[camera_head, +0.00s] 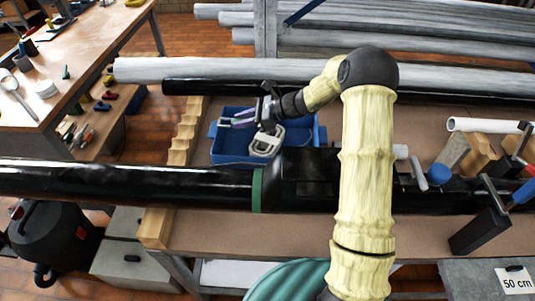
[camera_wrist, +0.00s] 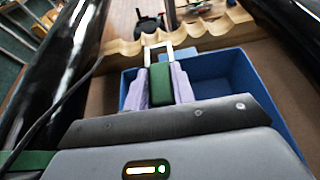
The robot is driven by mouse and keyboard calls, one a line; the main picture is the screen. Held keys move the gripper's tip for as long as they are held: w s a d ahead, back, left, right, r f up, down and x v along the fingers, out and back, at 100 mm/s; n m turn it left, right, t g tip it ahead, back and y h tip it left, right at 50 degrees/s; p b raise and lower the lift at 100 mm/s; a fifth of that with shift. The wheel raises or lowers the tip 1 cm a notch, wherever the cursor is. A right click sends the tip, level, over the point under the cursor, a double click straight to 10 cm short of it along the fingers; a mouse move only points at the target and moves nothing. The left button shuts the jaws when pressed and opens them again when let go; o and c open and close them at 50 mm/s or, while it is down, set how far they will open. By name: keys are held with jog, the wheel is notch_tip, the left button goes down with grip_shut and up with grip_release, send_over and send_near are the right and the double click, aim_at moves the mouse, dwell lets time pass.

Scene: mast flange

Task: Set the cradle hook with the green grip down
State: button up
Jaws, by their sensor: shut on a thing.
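The cradle hook's green grip (camera_wrist: 160,85) is clamped between the lavender fingers of my gripper (camera_wrist: 160,88) in the wrist view. A pale metal frame (camera_wrist: 146,53) extends from the grip, away from my wrist. In the head view my gripper (camera_head: 238,120) is above the blue tray (camera_head: 232,158), toward its left part. The hook is too small there to make out clearly. The tray also shows below the fingers in the wrist view (camera_wrist: 237,78). I cannot tell whether the hook touches the tray.
A notched wooden rail (camera_head: 183,140) stands left of the tray. A long black pipe (camera_head: 130,183) with a green band crosses in front. Another black pipe and grey pipes (camera_head: 220,70) lie behind. Wooden blocks and clamps (camera_head: 480,218) crowd the right side.

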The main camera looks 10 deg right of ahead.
notch_tip(320, 180, down, 6)
dwell(0.5)
jog(key=shift+f+p, duration=0.4)
jog(key=shift+f, duration=1.55)
jog(key=o, duration=1)
jog(key=shift+f, duration=0.1)
jog(key=b+v, duration=0.1)
jog(key=v, duration=1.1)
